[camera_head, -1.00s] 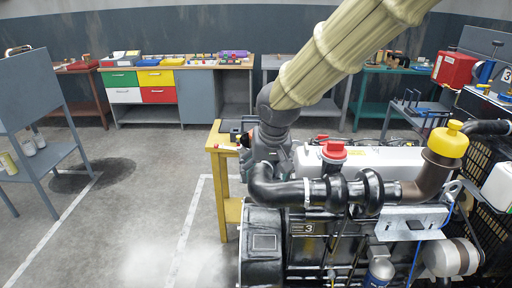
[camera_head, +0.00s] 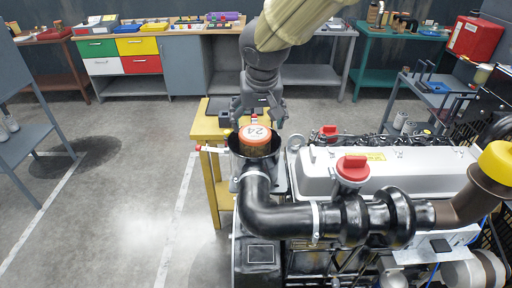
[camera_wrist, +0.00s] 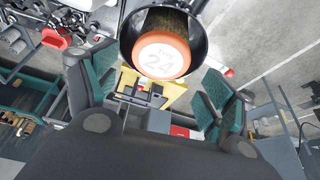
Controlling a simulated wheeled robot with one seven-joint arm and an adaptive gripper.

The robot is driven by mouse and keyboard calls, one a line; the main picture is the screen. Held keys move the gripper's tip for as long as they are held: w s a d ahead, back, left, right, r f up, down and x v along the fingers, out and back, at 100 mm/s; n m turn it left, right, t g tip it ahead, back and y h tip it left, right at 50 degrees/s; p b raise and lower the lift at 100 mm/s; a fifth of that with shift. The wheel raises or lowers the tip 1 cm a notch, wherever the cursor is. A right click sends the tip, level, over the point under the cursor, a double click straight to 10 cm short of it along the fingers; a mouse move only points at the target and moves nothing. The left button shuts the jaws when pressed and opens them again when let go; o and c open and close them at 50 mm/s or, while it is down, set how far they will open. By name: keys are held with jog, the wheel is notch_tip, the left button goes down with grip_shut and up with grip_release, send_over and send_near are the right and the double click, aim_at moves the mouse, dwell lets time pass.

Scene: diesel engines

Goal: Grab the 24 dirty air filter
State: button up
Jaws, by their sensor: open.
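The dirty air filter (camera_head: 255,137) has an orange rim and a pale top marked 24. It sits upright inside the open black round housing (camera_head: 252,176) at the end of the black intake pipe. In the wrist view the filter (camera_wrist: 162,56) shows in the housing's mouth at the top of the picture. My gripper (camera_head: 258,118) is just above and behind the filter in the head view. Its two fingers, with green pads, are spread apart in the wrist view (camera_wrist: 158,110). Nothing is between them.
The grey engine (camera_head: 395,172) and black intake pipe (camera_head: 290,214) with a red cap (camera_head: 352,168) lie right of the housing. A yellow stand (camera_head: 214,180) is behind it. Workbenches line the back wall. Open floor lies to the left.

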aim_at(255, 133)
jog(key=shift+s+a+f, duration=0.15)
jog(key=shift+s+f, duration=0.15)
jog(key=shift+a+f, duration=0.1)
jog(key=shift+f, duration=0.15)
jog(key=w+f, duration=0.3)
jog(key=shift+w+p, duration=0.15)
jog(key=shift+p, duration=0.15)
jog(key=shift+s+f+p, duration=0.35)
jog(key=shift+s+p, duration=0.25)
jog(key=shift+p, duration=0.05)
jog(key=x, duration=0.4)
jog(key=shift+w+r+p, duration=0.1)
jog(key=shift+w+p, duration=0.25)
jog(key=shift+p, duration=0.05)
jog(key=shift+s+r, duration=0.15)
jog(key=shift+s, duration=0.15)
jog(key=shift+w, duration=0.15)
jog(key=shift+c, duration=1)
jog(key=shift+f, duration=0.2)
jog(key=c, duration=0.3)
jog(key=shift+r, duration=0.1)
jog(key=c, duration=0.7)
